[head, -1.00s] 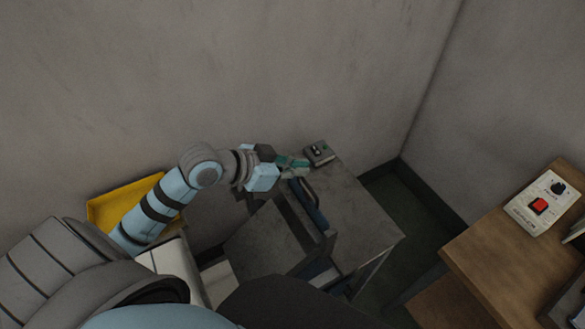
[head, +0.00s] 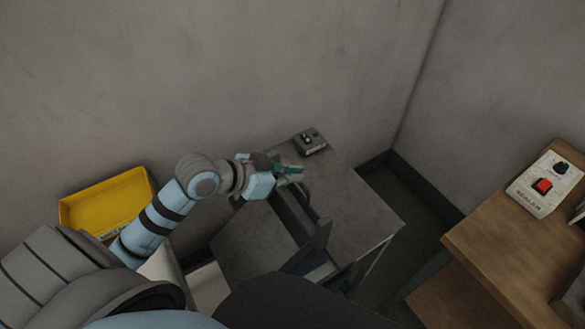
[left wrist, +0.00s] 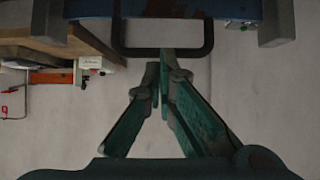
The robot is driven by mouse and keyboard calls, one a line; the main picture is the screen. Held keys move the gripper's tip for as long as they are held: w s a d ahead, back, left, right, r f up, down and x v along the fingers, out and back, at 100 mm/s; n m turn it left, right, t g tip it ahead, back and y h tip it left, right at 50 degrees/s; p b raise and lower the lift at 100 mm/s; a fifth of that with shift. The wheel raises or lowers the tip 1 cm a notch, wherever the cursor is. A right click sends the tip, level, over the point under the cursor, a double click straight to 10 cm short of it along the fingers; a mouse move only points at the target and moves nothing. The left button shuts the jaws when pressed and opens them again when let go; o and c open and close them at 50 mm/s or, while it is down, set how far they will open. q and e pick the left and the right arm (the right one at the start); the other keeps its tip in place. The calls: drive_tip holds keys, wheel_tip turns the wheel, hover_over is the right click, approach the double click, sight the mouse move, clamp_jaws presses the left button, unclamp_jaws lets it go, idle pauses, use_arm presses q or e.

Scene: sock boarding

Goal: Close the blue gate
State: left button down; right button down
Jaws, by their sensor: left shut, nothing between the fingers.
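The blue gate (left wrist: 165,8) shows as a blue bar across the top of the left wrist view, with a dark loop handle (left wrist: 118,35) hanging below it. In the head view only a little blue of the gate (head: 313,213) shows in the slot of the grey table (head: 365,215). My left gripper (head: 291,174) is at the far end of this slot. It also shows in the left wrist view (left wrist: 159,75), its fingers shut and empty, tips close to the handle's bar. I cannot tell whether they touch it. My right gripper is not in view.
A small control box (head: 310,143) stands at the table's back corner, just behind my left gripper. A yellow bin (head: 108,200) is at the left by the wall. A wooden table (head: 490,250) with a sealer (head: 543,187) is at the right, beyond a floor gap.

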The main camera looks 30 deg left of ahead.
use_arm(q)
wheel_tip(320, 180, down, 3)
drive_tip(key=shift+r+b, duration=0.2)
drive_tip(key=shift+b, duration=0.1)
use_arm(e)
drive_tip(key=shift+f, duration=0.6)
use_arm(q)
drive_tip(key=shift+r, duration=0.1)
